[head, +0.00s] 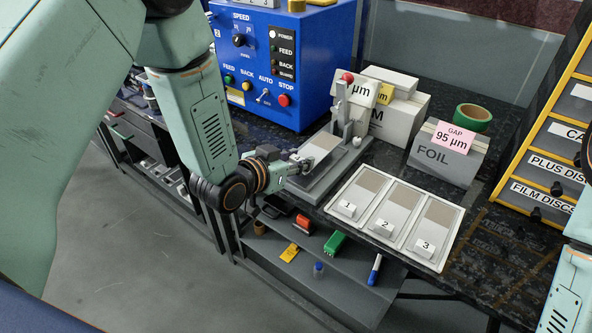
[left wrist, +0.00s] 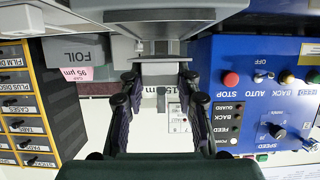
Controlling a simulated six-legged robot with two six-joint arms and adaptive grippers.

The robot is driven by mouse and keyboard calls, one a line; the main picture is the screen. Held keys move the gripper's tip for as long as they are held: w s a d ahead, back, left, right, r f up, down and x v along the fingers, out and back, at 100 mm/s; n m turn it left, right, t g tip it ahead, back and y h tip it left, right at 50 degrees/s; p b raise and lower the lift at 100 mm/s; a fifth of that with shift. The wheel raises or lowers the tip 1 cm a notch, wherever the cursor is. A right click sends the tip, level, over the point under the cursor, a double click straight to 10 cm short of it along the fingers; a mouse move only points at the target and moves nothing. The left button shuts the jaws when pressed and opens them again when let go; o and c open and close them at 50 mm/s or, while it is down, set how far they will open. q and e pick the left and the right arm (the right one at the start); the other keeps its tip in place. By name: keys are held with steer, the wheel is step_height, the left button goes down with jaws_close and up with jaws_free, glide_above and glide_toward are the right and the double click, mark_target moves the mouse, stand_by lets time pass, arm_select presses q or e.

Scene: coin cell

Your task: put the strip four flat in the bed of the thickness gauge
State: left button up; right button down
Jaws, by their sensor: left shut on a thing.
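The thickness gauge (head: 316,184) stands on the dark bench, with a grey base, an upright post, a red knob on top and a white dial plate marked µm. My left gripper (head: 297,164) is at the front left of the gauge, shut on strip four (head: 321,146), a pale strip reaching over the gauge's bed. Whether the strip touches the bed I cannot tell. In the left wrist view the fingers (left wrist: 157,84) close on a light block at the strip's end (left wrist: 160,69). My right gripper is out of view; only its arm shows at the right edge.
White trays (head: 326,208) with strips numbered 1, 2 and 3 lie right of the gauge. A grey FOIL box (head: 436,163), a green tape roll (head: 472,117) and white boxes (head: 399,122) stand behind. A blue control box (head: 311,60) is at back left, yellow drawers (head: 548,165) at right.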

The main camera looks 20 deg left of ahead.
arm_select(q)
step_height(320, 180, down, 3)
steer(key=shift+r+b, duration=0.2)
steer(key=shift+b, duration=0.1)
steer(key=shift+f, duration=0.25)
steer(key=shift+a, duration=0.15)
steer(key=shift+d+f, duration=0.1)
steer(key=shift+d, duration=0.1)
steer(key=o, duration=0.5)
steer(key=shift+s, duration=0.1)
steer(key=o, duration=0.4)
steer(key=shift+a, duration=0.15)
